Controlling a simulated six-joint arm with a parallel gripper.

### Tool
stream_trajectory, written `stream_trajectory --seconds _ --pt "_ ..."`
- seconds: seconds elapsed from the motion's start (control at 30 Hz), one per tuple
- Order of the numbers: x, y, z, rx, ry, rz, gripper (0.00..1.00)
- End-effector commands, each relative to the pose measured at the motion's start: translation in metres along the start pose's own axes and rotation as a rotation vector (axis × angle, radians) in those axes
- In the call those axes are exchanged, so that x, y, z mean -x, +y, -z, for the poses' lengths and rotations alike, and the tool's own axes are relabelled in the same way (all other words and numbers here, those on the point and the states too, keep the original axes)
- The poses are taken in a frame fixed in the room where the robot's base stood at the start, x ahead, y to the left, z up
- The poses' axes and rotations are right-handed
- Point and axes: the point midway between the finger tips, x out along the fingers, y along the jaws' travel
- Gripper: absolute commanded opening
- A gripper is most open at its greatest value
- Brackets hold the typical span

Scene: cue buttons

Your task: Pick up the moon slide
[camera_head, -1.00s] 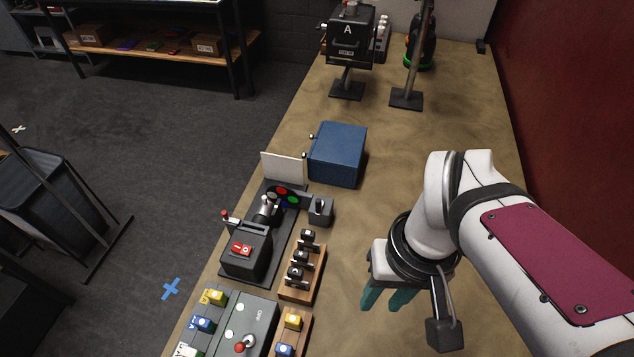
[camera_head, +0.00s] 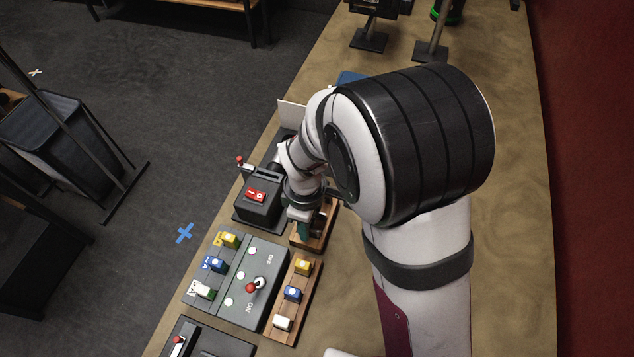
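The small wooden rack (camera_head: 328,232) that holds the dark slides is right of the black projector. My gripper (camera_head: 303,230) is over this rack, pointing down, with its teal fingers partly showing among the slides. The gripper body and wrist hide most of the slides. One dark slide (camera_head: 319,225) shows in part beside the fingers. I cannot make out a moon picture on any slide. I cannot tell whether the fingers are open or shut, or whether they touch a slide.
The black projector (camera_head: 258,203) with a red switch stands just left of my gripper. A grey ON/OFF panel (camera_head: 243,302) and a wooden rack of coloured blocks (camera_head: 283,337) are nearer. A white screen (camera_head: 290,114) stands behind. The bench's right side (camera_head: 515,200) is clear.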

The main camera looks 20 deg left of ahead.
Motion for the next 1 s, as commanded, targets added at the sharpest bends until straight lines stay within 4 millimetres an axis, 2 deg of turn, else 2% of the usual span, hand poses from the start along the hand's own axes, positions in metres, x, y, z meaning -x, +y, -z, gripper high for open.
stream_trajectory --seconds 0.1,0.3,0.5,0.87,1.0 --pt "-0.0111 -0.0002 -0.0001 0.001 0.0 0.0 0.35" --pt "-0.0113 0.0 0.0 0.0 0.001 -0.001 0.33" --pt "-0.0111 0.0 0.0 0.0 0.001 -0.001 0.0" --pt "-0.0108 0.0 0.0 -0.001 0.001 -0.001 0.0" --pt "-0.0039 0.0004 0.0003 -0.001 0.001 -0.002 0.0"
